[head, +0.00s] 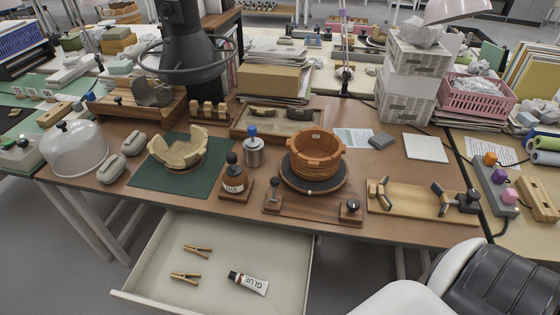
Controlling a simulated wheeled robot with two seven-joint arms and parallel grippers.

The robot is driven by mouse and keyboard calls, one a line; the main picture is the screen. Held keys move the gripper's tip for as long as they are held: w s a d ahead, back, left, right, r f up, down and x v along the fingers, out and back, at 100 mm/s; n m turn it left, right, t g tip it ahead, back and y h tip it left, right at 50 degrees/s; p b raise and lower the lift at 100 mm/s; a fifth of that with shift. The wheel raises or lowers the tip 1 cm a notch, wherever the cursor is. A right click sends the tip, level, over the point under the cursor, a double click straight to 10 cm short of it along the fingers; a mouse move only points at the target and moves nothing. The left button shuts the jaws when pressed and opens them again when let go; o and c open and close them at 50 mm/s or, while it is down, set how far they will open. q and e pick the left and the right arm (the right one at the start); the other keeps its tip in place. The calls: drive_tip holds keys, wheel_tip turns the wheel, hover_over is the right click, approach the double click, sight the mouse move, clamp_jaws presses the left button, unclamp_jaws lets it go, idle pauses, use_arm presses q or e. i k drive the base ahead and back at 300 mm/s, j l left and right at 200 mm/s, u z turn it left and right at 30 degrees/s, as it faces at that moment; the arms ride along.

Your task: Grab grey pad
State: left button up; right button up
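A small dark grey pad (381,140) lies flat on the brown table, right of the orange-brown pot and left of a white square tile. It rests by the edge of a printed sheet, and its top is uncovered. Neither of my grippers shows in the head view.
The banded pot (316,152) stands on a dark turntable (341,184) left of the pad. A white tile (425,148) lies to its right, with a wooden clamp board (410,205) in front. An open drawer (222,240) holds glue and clothespins.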

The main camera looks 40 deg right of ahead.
sight(380, 140)
drive_tip(key=z, duration=1.85)
drive_tip(key=k+l+z, duration=0.15)
drive_tip(key=l, duration=0.15)
drive_tip(key=k+l+z, duration=0.15)
drive_tip(key=l, duration=0.15)
